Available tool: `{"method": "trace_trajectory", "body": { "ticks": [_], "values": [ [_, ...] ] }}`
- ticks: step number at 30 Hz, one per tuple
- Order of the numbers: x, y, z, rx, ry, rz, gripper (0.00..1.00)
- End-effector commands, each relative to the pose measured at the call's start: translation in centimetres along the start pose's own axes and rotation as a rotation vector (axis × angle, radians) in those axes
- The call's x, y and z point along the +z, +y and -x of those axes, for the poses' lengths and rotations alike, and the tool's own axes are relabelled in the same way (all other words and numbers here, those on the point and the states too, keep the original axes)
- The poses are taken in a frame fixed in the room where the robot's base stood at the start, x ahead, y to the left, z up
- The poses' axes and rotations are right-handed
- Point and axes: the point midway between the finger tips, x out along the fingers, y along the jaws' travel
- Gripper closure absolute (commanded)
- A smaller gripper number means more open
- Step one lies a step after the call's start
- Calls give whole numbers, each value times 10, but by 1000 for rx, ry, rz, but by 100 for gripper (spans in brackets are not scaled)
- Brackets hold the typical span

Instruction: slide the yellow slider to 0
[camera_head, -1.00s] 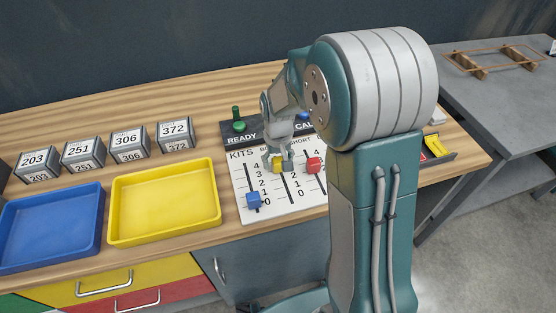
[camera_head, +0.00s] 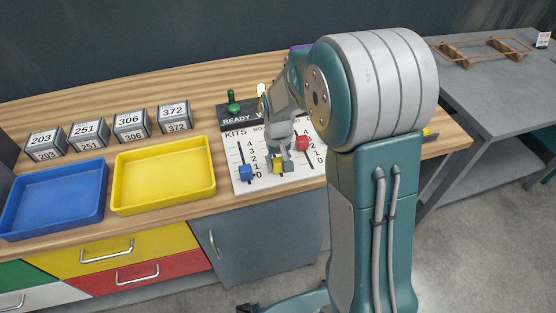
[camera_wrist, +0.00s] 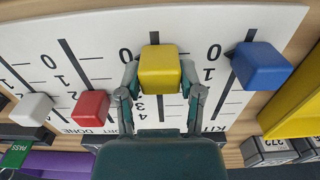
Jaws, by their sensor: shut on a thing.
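The yellow slider (camera_head: 278,166) sits on the white KITS board (camera_head: 262,184), in the slot between the blue slider (camera_head: 246,172) and the red slider (camera_head: 302,143). My gripper (camera_head: 281,163) is shut on it. In the wrist view, my gripper's fingers (camera_wrist: 161,88) press either side of the yellow slider (camera_wrist: 159,69). This view shows the board upside down. The yellow slider is close to a 0 label, and a short piece of slot shows beyond its far side. The scale line right under it is hidden by the block.
In the wrist view, the blue slider (camera_wrist: 260,66) is at right and the red (camera_wrist: 90,107) and white (camera_wrist: 31,109) sliders are at left. A yellow tray (camera_head: 163,173) and blue tray (camera_head: 54,198) stand left of the board. Numbered boxes (camera_head: 132,125) stand behind them.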

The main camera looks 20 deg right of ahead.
Motion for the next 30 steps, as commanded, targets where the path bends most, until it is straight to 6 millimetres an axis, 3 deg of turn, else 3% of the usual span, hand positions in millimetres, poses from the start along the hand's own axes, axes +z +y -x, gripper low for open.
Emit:
{"method": "trace_trajectory", "body": {
  "ticks": [11,12,13,14,25,30],
  "values": [
    [4,0,-3,-1,-15,0,100],
    [4,0,-3,-1,-15,0,34],
    [4,0,-3,-1,-14,0,20],
    [4,0,-2,-1,-13,0,17],
    [1,0,0,0,-4,0,17],
    [0,0,16,0,0,0,17]
  ]
}}
